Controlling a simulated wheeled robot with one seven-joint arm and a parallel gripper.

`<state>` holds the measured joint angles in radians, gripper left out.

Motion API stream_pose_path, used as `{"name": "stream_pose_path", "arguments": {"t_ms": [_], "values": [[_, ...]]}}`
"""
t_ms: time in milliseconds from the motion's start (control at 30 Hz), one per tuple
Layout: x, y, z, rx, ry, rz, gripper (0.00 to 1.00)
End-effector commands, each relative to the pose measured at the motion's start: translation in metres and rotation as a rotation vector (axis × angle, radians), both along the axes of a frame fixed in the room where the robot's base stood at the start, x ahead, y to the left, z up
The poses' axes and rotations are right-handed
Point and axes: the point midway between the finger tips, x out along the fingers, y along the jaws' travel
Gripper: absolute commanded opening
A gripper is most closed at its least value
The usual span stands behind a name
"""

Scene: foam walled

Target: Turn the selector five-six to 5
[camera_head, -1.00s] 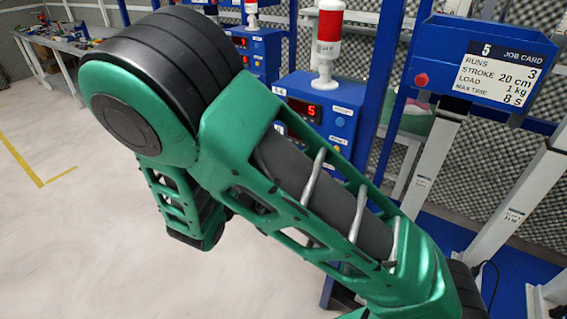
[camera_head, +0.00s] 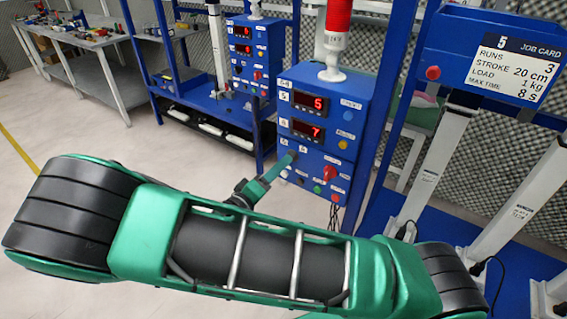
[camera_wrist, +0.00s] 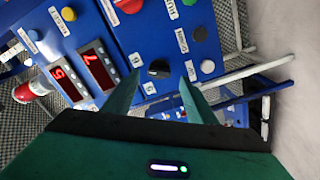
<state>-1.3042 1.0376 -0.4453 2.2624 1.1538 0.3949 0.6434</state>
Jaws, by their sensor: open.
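The selector five-six is a black knob (camera_wrist: 158,69) on a blue control box, near the middle of the wrist view, with small white labels beside it. Its pointer direction is too small to tell. My gripper (camera_wrist: 159,82) is open, its two green fingers one on each side of the knob's place in the picture; I cannot tell whether they touch it. In the head view my gripper (camera_head: 288,160) is at the left part of the box front (camera_head: 311,160) and hides the knob there.
The box has two red displays reading 5 (camera_head: 311,102) and 7 (camera_head: 309,130), a red knob (camera_head: 331,172) and several buttons. A red-and-white lamp (camera_head: 337,30) stands on top. A job card (camera_head: 507,67) hangs at right. Another blue control box (camera_head: 250,55) stands behind left.

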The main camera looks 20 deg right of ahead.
Motion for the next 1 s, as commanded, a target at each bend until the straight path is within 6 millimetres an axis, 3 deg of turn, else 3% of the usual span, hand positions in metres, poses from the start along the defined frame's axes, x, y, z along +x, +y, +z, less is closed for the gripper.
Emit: {"name": "stream_pose_path", "arguments": {"t_ms": [100,300,667,833,1000], "values": [[0.01,-0.017,0.0,0.0,0.0,-0.005,0.52],[0.021,-0.031,0.0,0.0,0.0,-0.004,0.52],[0.023,-0.034,0.0,0.001,-0.001,-0.002,0.52],[0.023,-0.034,0.0,0.001,0.001,-0.002,0.11],[0.023,-0.033,0.0,0.0,0.002,-0.002,0.1]]}}
